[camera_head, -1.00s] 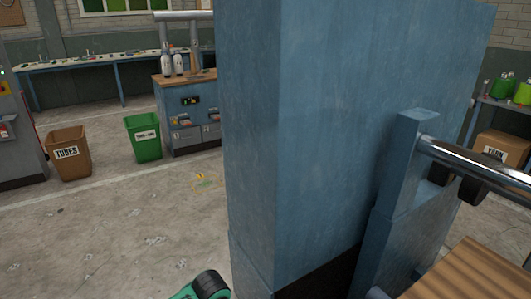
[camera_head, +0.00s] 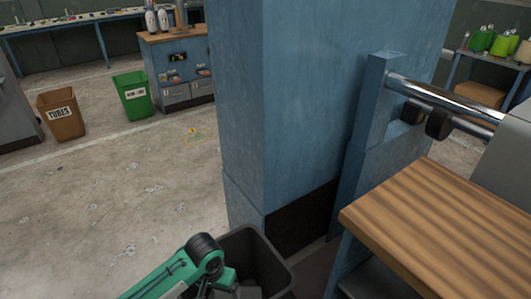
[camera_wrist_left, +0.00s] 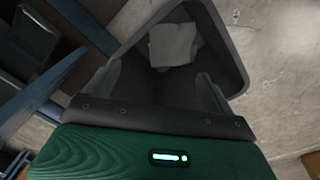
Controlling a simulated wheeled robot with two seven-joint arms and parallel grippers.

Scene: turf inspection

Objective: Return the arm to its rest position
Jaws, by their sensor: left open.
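My green left arm (camera_head: 185,272) comes in at the bottom of the head view, bent beside a dark bin (camera_head: 285,270). In the left wrist view my left gripper (camera_wrist_left: 160,84) is open, its two dark fingers apart with nothing between them. It is over the mouth of the dark bin (camera_wrist_left: 232,55). A pale crumpled piece (camera_wrist_left: 174,44) lies inside the bin, beyond the fingertips. My right gripper is not in view.
A big blue machine column (camera_head: 300,90) stands right behind the bin. A wooden-topped bench (camera_head: 440,225) is close on the right, under a metal roller (camera_head: 440,98). A brown TUBES bin (camera_head: 62,115) and a green bin (camera_head: 133,97) stand farther left. The floor at left is clear.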

